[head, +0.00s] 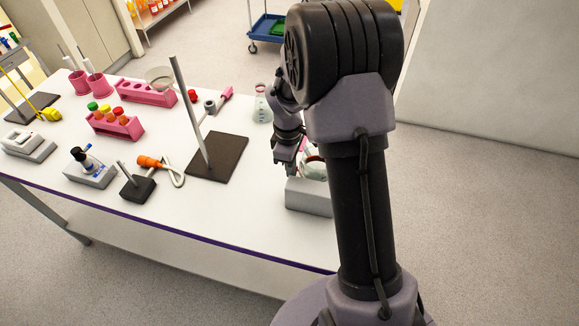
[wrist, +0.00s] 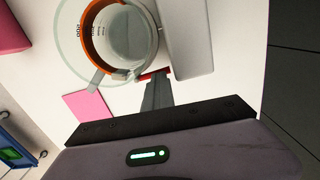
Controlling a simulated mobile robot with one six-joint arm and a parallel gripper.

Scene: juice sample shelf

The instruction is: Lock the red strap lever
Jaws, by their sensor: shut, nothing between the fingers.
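A glass vessel (wrist: 128,40) with a red-orange strap (wrist: 92,42) around it sits beside a light grey block (wrist: 190,40) in the wrist view. A small red piece (wrist: 150,75), which may be the strap lever, shows right at my fingertips and is partly hidden. My gripper (wrist: 156,88) is shut with nothing between the fingers, close to the strap's end; I cannot tell if it touches. In the head view my gripper (head: 284,166) is beside the vessel (head: 315,170) at the grey stand (head: 309,197). My arm hides part of both, and the lever cannot be made out there.
A pink flat piece (wrist: 91,106) lies near the vessel. A conical flask (head: 262,104) and a rod stand (head: 216,160) are left of my gripper. Pink racks (head: 115,126) and small instruments fill the left of the white table (head: 165,215). The table's front strip is clear.

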